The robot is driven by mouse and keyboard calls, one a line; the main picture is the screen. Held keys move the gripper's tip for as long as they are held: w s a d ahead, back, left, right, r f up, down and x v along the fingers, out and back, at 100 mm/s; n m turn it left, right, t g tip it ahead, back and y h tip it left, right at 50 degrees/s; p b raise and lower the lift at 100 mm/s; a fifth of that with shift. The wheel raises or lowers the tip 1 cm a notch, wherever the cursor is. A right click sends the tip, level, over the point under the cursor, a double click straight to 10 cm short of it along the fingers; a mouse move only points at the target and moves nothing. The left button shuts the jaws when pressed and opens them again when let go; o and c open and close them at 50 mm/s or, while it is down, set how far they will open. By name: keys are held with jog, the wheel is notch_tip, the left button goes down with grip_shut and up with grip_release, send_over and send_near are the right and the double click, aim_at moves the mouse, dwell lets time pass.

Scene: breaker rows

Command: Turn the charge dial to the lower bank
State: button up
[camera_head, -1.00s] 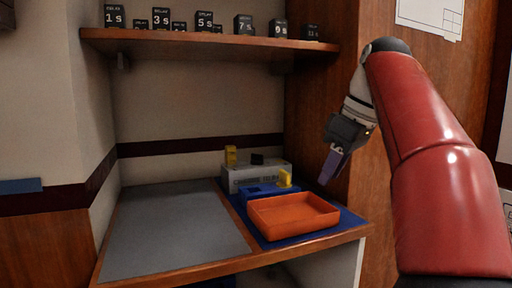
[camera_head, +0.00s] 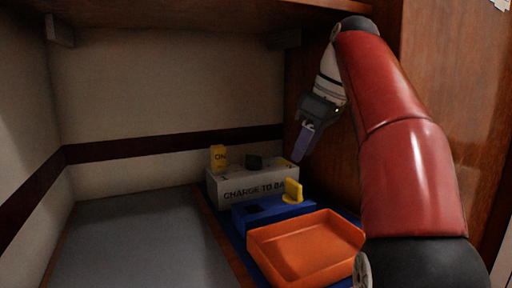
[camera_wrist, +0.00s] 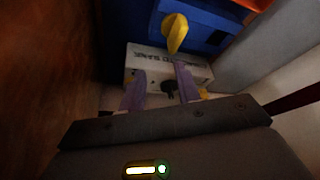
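A pale box lettered "CHARGE TO BA…" (camera_head: 255,188) stands at the back of the counter; the rest of its label is hard to read. A small black dial (camera_head: 254,162) sits on its top; its pointing direction is unclear. My gripper (camera_head: 298,158) is above the box's right end, pointing down, to the right of the dial. In the wrist view its two purple fingers (camera_wrist: 160,80) are apart with nothing held. The dark dial (camera_wrist: 168,87) appears between them in that view, with the box (camera_wrist: 150,58) beyond.
A yellow "ON" piece (camera_head: 218,157) stands at the box's left end. In front are a blue block (camera_head: 262,212) with a yellow lever (camera_head: 292,190) and an orange tray (camera_head: 305,248). The grey mat (camera_head: 140,240) at left is clear. A wooden wall stands close right.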

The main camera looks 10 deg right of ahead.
aim_at(255, 156)
jog(key=w+a+p, duration=0.1)
jog(key=w+a, duration=0.2)
jog(key=w+a+p, duration=0.1)
jog(key=w+a, duration=0.2)
jog(key=w, duration=0.1)
jog(key=shift+a+r, duration=0.1)
jog(key=shift+w+a+f, duration=0.45)
jog(key=shift+w+f, duration=0.05)
jog(key=shift+f, duration=0.25)
jog(key=shift+x, duration=0.8)
jog(key=shift+c, duration=0.4)
grip_shut()
